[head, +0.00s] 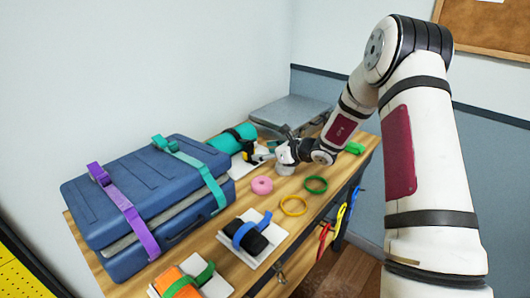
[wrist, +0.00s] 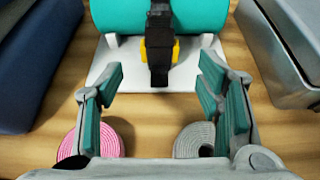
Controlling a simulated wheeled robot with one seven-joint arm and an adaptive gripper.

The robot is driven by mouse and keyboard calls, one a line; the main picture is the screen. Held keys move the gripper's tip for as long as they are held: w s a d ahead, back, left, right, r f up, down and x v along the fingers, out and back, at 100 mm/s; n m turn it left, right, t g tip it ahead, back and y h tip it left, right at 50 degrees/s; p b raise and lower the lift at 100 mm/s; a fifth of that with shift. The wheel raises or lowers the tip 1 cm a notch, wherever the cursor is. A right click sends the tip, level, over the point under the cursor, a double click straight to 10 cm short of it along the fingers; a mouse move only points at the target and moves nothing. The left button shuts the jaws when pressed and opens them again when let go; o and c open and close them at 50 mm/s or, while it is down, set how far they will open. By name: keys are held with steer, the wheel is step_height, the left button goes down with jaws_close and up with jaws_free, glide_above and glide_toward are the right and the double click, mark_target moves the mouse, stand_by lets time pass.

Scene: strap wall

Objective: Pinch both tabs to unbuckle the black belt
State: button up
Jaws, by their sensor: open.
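The black belt (wrist: 160,18) runs over a teal roll (wrist: 110,15), which lies on a white board (wrist: 112,62). On the belt is a black buckle with yellow parts (wrist: 174,50) at its sides, and a black strap end hangs below it. In the head view the teal roll (head: 226,140) is at the back of the table, left of my gripper (head: 272,152). In the wrist view my gripper (wrist: 165,95) is open and empty. Its fingers are apart, one on each side below the buckle, and do not touch it.
A pink strap coil (wrist: 105,138) and a grey coil (wrist: 195,140) lie below my fingers. A blue suitcase (head: 120,185) with purple and teal straps stands left. A grey metal case (head: 285,113) stands at the back right. Yellow (head: 293,206) and green (head: 316,184) rings lie nearer.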

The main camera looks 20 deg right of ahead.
mark_target(251, 153)
steer(key=shift+b+x, duration=2.75)
steer(key=shift+x, duration=1.95)
steer(key=shift+c, duration=0.2)
steer(key=c, duration=1.1)
